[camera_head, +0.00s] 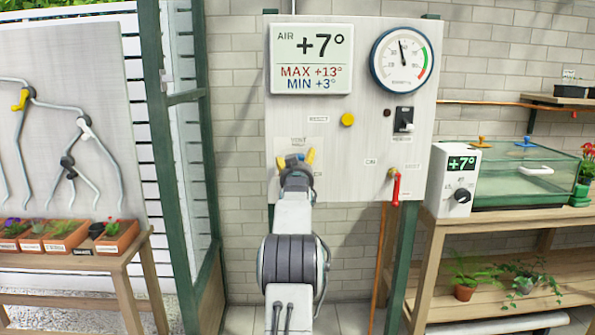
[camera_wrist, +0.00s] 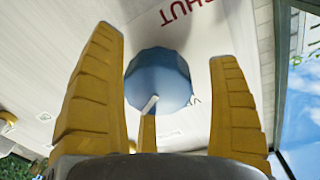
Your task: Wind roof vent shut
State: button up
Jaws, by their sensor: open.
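The vent control is a blue faceted knob (camera_wrist: 160,78) with a white pointer mark, on the pale panel in the wrist view. Red lettering, partly cut off and reading "HUT", is printed on the panel beside it. My gripper (camera_wrist: 163,48) is open, with yellow fingers on either side of the knob and apart from it. In the head view my gripper (camera_head: 296,158) is in front of the panel (camera_head: 350,150), just below the "VENT" label (camera_head: 298,141). There the knob is mostly hidden by my gripper; only a bit of blue shows.
A yellow button (camera_head: 347,119), a black switch (camera_head: 404,119) and a red-handled valve (camera_head: 395,187) are on the same panel. A glass propagator (camera_head: 525,177) stands on the right bench. Potted plants (camera_head: 57,237) line the left bench.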

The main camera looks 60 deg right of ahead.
jog(key=v, duration=1.2)
dwell(0.3)
